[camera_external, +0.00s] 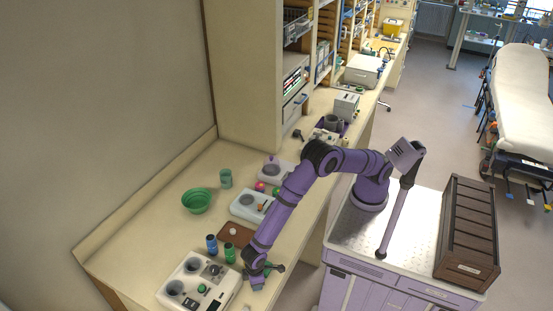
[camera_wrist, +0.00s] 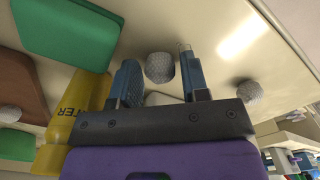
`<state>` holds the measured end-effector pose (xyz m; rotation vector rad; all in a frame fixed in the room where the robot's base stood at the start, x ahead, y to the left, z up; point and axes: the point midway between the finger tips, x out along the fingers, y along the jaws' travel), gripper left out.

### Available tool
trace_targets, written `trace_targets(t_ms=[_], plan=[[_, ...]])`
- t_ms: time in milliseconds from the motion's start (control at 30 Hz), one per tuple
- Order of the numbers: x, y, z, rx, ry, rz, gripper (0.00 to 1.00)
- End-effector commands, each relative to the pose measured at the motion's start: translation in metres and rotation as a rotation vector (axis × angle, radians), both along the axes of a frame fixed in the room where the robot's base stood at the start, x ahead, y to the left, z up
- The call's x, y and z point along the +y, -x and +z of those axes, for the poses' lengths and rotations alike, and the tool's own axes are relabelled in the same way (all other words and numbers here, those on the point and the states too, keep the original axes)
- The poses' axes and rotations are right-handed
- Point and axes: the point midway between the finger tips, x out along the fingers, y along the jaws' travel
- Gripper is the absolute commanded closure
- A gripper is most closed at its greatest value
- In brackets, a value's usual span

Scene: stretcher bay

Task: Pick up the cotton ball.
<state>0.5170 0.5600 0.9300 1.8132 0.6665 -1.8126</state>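In the wrist view a pale, rough round ball (camera_wrist: 160,67), which looks like a cotton ball, shows between the two blue fingers of my gripper (camera_wrist: 158,58). The fingers are apart, with a gap visible on each side of the ball; I cannot tell how far beyond the fingertips it lies. A similar pale ball (camera_wrist: 249,92) lies to the right, outside the fingers. Another (camera_wrist: 9,113) is at the left edge by a brown surface. In the external view my gripper (camera_external: 257,281) is low at the counter's front edge, and the ball there is hidden or too small to see.
A yellow lettered object (camera_wrist: 80,108) and a green block (camera_wrist: 68,30) lie close left of the fingers. In the external view, a white device (camera_external: 184,273), blue bottle (camera_external: 211,245) and green bottle (camera_external: 230,253) stand nearby. A brown tray (camera_external: 243,240) lies behind.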

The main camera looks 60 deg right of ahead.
Motion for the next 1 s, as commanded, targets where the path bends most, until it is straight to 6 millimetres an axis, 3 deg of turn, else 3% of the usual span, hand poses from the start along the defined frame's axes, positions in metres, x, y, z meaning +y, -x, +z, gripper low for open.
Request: trace_targets(t_ms=[33,133,667,867,1000], plan=[[0.0,0.0,0.0,0.0,0.0,0.0,0.7],[0.0,0.0,0.0,0.0,0.0,0.0,0.92],[0.0,0.0,0.002,0.0,0.0,0.0,0.95],[0.0,0.0,0.017,0.0,-0.001,0.0,0.95],[0.0,0.0,0.038,-0.001,-0.002,0.001,0.95]])
